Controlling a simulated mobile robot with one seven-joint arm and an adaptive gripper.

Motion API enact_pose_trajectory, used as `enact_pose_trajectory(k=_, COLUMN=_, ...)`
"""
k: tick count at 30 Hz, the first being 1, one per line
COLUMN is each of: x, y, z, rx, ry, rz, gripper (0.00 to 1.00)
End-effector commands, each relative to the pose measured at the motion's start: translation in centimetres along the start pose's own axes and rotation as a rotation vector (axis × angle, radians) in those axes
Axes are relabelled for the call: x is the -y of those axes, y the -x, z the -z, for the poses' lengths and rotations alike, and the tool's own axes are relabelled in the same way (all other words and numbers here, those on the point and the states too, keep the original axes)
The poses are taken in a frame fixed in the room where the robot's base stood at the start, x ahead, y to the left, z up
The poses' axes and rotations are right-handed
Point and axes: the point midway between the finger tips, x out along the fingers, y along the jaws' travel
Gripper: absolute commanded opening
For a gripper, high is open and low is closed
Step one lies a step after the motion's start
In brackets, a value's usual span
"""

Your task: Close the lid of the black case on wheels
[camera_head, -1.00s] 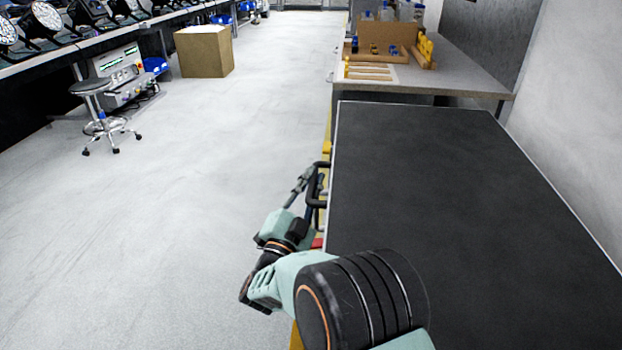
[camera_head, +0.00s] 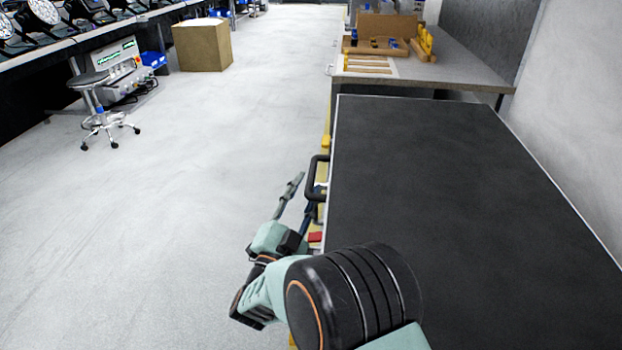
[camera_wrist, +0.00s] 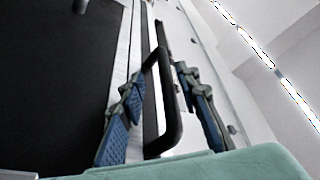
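The black case (camera_head: 470,190) fills the right of the head view. Its lid shows as a flat, dark panel with a thin light edge and looks lowered. A dark bar handle (camera_head: 312,180) stands out from the case's left side; it also shows in the wrist view (camera_wrist: 172,110). My gripper (camera_head: 304,192) is beside that handle. In the wrist view its two blue-padded fingers (camera_wrist: 160,76) are spread, one on each side of the handle, with gaps visible. Nothing is held. The wheels and the lid's seam are hidden.
A grey workbench (camera_head: 465,75) with trays and yellow parts stands behind the case. A wall is at right. Open floor (camera_head: 170,210) lies to the left, with a stool (camera_head: 100,115), a cardboard box (camera_head: 202,46) and a long bench of lamps beyond.

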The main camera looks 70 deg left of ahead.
Motion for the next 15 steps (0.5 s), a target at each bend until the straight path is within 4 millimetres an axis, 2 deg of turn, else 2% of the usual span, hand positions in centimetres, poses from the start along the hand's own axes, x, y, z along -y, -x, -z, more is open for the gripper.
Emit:
enact_pose_trajectory(k=3, x=0.0, y=2.8, z=-0.1, rx=0.005, ry=0.000, rz=-0.001, gripper=0.30)
enact_pose_trajectory(k=9, x=-0.1, y=6.5, z=-0.1, rx=0.005, ry=0.001, rz=-0.001, gripper=0.30)
enact_pose_trajectory(k=15, x=-0.2, y=8.0, z=-0.1, rx=0.002, ry=0.001, rz=-0.003, gripper=0.30)
